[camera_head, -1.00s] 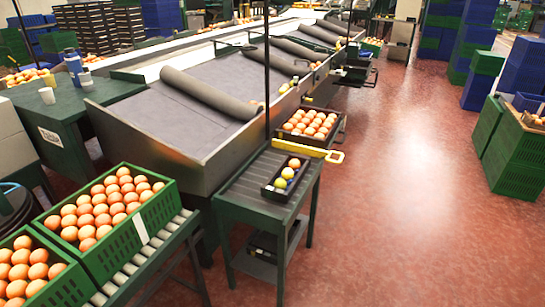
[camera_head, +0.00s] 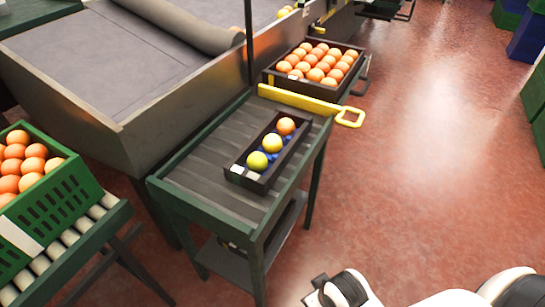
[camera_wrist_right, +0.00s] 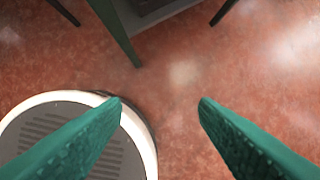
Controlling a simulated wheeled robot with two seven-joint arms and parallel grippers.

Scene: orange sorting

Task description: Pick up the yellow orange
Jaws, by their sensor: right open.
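A small dark tray (camera_head: 238,172) stands on the green side table (camera_head: 185,185). It holds three fruits in a row: an orange one (camera_head: 286,126) at the back, a yellow one (camera_head: 272,142) in the middle and a yellow-green one (camera_head: 257,161) at the front. Blue lining shows between them. My right gripper (camera_head: 320,292) is at the bottom edge of the head view, out over the floor, right of and apart from the table. In the right wrist view its green fingers (camera_wrist_right: 161,104) are spread with nothing between them. My left gripper is not in view.
A grey sorting bin (camera_head: 130,125) borders the table's left. A green crate (camera_head: 60,205) of oranges stands at far left. Red floor is open on the right.

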